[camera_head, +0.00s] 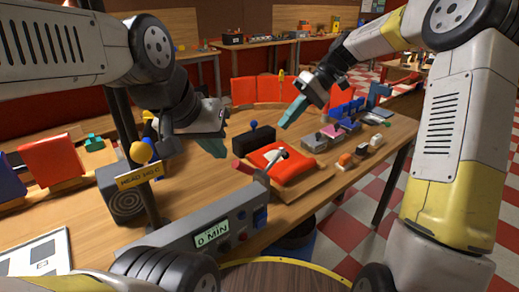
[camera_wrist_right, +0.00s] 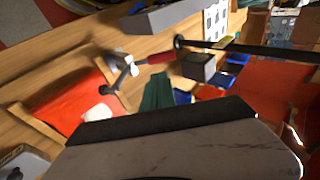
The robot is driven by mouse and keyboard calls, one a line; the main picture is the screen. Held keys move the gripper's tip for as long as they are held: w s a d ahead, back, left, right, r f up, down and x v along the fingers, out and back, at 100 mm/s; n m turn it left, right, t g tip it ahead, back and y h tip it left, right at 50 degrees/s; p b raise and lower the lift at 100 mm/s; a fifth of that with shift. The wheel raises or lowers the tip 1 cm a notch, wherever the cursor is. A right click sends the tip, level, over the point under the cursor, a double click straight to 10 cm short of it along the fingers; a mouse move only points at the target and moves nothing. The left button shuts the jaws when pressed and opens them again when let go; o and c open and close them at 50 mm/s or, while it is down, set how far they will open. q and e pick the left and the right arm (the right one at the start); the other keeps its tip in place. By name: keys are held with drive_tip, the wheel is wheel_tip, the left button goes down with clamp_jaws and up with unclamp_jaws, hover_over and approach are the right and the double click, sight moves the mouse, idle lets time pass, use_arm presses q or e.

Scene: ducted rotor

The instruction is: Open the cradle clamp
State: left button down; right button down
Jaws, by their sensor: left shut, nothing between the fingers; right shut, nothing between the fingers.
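A red padded cradle (camera_head: 290,168) on a wooden base sits on the table in the middle of the head view. A pale metal piece with a dark end (camera_head: 277,158) lies over it, with a red bar (camera_head: 243,173) at its left; I take these as the clamp. In the right wrist view the red pad (camera_wrist_right: 72,100) and a red grip (camera_wrist_right: 155,57) show. I cannot tell whether the clamp is latched. My left gripper (camera_head: 216,146) is shut and empty, left of the cradle. My right gripper (camera_head: 291,113) is shut and empty, above and behind it; its fingers show in the wrist view (camera_wrist_right: 158,92).
A grey control box (camera_head: 205,238) with a lit display stands in front of the cradle. Several small blocks (camera_head: 360,150) stand at right.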

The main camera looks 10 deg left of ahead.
sight(253, 170)
drive_tip(key=x, duration=1.4)
drive_tip(key=shift+w+a, duration=0.15)
drive_tip(key=shift+a, duration=0.15)
